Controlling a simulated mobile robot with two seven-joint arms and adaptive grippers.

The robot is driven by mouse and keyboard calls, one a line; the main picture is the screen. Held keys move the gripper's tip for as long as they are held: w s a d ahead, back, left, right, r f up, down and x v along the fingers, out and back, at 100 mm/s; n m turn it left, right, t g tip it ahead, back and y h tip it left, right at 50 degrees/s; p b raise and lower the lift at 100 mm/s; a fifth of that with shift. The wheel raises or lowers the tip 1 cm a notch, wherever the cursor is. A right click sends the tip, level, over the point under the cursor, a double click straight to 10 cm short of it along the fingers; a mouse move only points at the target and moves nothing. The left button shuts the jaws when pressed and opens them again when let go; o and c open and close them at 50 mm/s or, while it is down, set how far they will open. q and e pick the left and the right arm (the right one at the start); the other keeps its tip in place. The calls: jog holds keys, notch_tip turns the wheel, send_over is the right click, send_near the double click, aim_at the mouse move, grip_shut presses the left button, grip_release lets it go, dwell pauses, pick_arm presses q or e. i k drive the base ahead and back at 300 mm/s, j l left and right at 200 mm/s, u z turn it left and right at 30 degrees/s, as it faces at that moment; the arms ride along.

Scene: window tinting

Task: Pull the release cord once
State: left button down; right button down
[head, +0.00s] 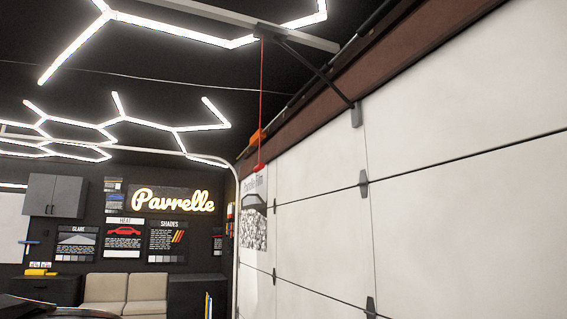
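The red release cord (261,100) hangs straight down from the opener trolley (268,32) under the ceiling rail. Its red handle (259,168) is at the lower end, in front of the upper part of the garage door. A dark arm (318,70) runs from the trolley down to a bracket on the white sectional garage door (440,180). The door is down across the right side of the view. Neither of my grippers shows in the head view.
A beige sofa (120,290) and dark cabinets (198,292) stand along the far wall below several posters and a lit sign (173,201). A dark rounded object (45,308) shows at the lower left. The space around the cord looks clear.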

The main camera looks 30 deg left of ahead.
aim_at(261, 165)
jog(key=i+j+z, duration=0.1)
jog(key=j+z, duration=0.15)
jog(key=j, duration=0.25)
jog(key=j+z, duration=0.2)
jog(key=j, duration=0.35)
jog(key=i+j, duration=0.1)
jog(key=j, duration=0.85)
jog(key=i+j+z, duration=0.1)
jog(key=j, duration=0.8)
